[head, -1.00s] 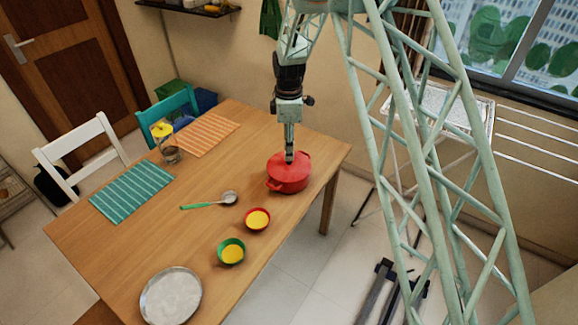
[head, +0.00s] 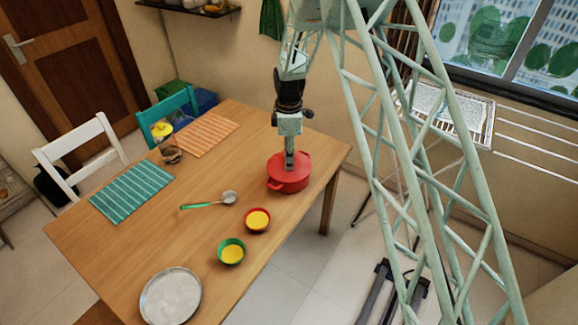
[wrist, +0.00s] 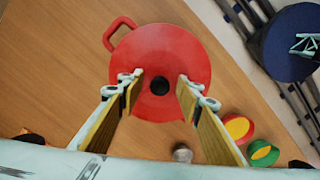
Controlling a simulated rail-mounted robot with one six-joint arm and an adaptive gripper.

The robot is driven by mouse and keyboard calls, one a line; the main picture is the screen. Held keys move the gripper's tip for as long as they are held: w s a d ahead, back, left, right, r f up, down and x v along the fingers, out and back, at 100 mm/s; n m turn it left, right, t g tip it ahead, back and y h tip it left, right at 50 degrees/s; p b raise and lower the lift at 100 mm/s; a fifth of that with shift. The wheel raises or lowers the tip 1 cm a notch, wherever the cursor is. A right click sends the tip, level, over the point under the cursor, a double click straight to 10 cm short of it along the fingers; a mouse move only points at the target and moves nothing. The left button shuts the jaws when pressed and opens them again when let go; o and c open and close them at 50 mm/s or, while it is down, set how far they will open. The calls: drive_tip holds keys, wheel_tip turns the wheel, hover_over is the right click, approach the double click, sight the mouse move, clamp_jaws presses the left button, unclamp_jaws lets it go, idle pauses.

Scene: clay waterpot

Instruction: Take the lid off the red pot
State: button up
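The red pot (head: 287,181) stands on the wooden table near its right corner, with its red lid (wrist: 155,45) on. A dark round knob (wrist: 159,85) sits at the lid's centre in the wrist view. My gripper (wrist: 160,89) is open above the lid, with one finger to each side of the knob and gaps between. In the head view my gripper (head: 289,164) points straight down at the pot and hides the knob. Whether the fingertips touch the lid I cannot tell.
A red bowl (head: 257,219) and a green bowl (head: 231,251) with yellow contents stand nearer on the table, beside a green-handled spoon (head: 207,204). A round metal tray (head: 171,296) lies at the front.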

drive_tip(key=shift+c, duration=0.9)
drive_tip(key=c, duration=0.8)
drive_tip(key=shift+c, duration=0.2)
drive_tip(key=shift+r, duration=0.1)
drive_tip(key=shift+r, duration=1.6)
drive_tip(key=shift+s+r, duration=0.1)
drive_tip(key=shift+s, duration=0.15)
drive_tip(key=s+r, duration=0.1)
drive_tip(key=s, duration=1.4)
drive_tip(key=shift+s+a+r, duration=0.15)
drive_tip(key=shift+s+r, duration=0.05)
drive_tip(key=shift+s, duration=0.05)
